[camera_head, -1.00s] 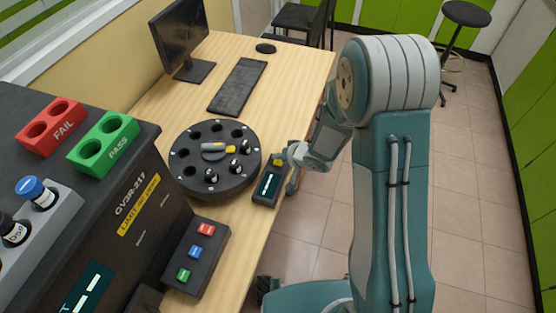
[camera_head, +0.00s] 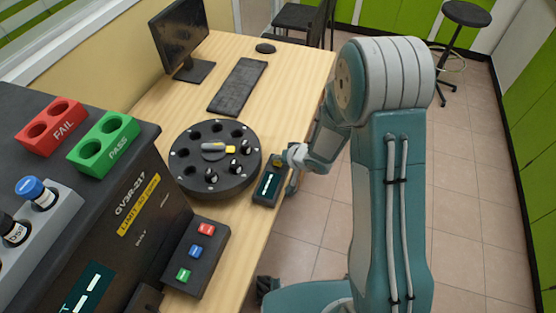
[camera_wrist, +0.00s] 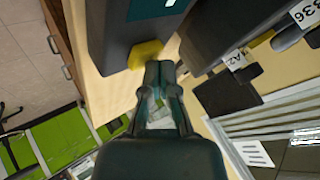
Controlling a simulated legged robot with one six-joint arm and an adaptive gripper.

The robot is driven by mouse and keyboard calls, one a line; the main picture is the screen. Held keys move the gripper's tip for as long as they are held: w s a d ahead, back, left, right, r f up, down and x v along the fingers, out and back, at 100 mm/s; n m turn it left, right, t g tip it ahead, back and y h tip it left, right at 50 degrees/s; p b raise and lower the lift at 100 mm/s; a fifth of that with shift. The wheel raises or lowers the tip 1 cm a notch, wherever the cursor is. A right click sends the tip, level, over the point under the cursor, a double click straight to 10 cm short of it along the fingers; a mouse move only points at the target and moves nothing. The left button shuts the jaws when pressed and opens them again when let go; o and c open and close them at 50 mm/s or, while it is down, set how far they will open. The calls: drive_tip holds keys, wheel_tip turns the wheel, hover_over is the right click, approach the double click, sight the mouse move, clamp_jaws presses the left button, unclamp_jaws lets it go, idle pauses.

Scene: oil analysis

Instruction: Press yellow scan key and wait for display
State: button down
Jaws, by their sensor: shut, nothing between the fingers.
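The scanner (camera_head: 262,198) is a dark block at the right edge of the desk, beside the round carousel. Its small display (camera_head: 268,184) shows pale dashes on dark teal. The yellow scan key (camera_head: 276,163) is at its far end, partly hidden by my gripper (camera_head: 283,160). In the wrist view the yellow key (camera_wrist: 143,53) sticks out from the scanner body (camera_wrist: 108,42), and part of the display (camera_wrist: 150,8) shows at the top edge. My gripper (camera_wrist: 161,68) is shut and empty, its fingertips right at the key. I cannot tell whether they press it.
The black carousel (camera_head: 188,180) holding vials stands close left of the scanner. A control box (camera_head: 194,262) with red, blue and green buttons, and the large analyser (camera_head: 120,240), are nearer. A keyboard (camera_head: 238,86) and monitor (camera_head: 183,35) are farther back.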

drive_tip(key=shift+f, duration=0.25)
idle(0.5)
drive_tip(key=shift+r, duration=0.9)
drive_tip(key=shift+r, duration=2.5)
